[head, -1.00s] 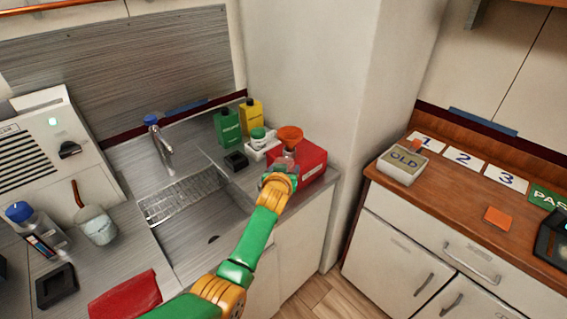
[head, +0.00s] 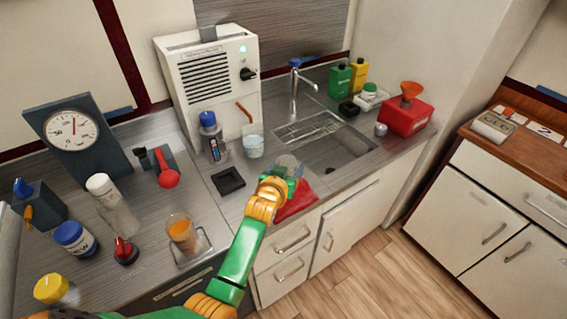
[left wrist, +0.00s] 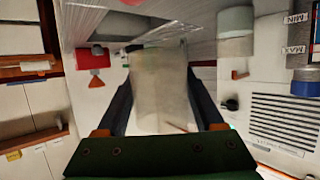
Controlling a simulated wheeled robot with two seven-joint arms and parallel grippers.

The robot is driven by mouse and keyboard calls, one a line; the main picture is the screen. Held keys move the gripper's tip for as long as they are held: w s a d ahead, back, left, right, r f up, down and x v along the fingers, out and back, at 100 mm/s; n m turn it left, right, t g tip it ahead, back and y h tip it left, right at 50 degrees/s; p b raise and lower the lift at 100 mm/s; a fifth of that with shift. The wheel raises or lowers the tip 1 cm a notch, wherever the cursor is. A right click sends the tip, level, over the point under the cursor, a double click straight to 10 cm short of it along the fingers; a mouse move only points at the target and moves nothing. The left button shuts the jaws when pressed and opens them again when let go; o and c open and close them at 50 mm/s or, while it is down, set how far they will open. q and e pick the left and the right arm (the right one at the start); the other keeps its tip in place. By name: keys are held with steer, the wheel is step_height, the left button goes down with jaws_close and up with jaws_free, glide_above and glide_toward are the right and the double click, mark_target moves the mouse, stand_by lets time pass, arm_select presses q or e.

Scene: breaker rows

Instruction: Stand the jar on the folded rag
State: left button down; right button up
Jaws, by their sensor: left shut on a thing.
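My left gripper (head: 275,184) is shut on a clear, see-through jar (head: 289,164). In the left wrist view the jar (left wrist: 160,92) fills the space between the two dark fingers. In the head view the gripper hides much of the jar. The folded rag (head: 298,203) is red and lies flat on the counter's front edge, left of the sink. The gripper and jar are just above and behind it in the picture, covering part of it. I cannot tell how high the jar is above it. My right gripper is not in view.
The sink (head: 335,152) is right of the rag. A red box with an orange funnel (head: 405,116) is beyond the sink.

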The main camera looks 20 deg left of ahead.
arm_select(q)
steer(key=shift+w+d+f, duration=0.15)
steer(key=shift+w+d, duration=0.25)
steer(key=shift+w+d+f, duration=0.1)
steer(key=shift+w+d, duration=0.15)
steer(key=shift+w, duration=0.05)
step_height(320, 180, down, 6)
steer(key=b, duration=0.4)
steer(key=shift+s+a, duration=0.15)
steer(key=shift+f+b, duration=0.1)
steer(key=shift+b, duration=0.2)
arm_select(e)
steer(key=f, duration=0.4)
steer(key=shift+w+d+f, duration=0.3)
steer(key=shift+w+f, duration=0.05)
arm_select(q)
steer(key=shift+s, duration=0.1)
steer(key=shift+f, duration=0.25)
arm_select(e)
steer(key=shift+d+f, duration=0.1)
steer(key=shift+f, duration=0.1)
arm_select(q)
steer(key=shift+f+b, duration=0.8)
steer(key=shift+f, duration=0.1)
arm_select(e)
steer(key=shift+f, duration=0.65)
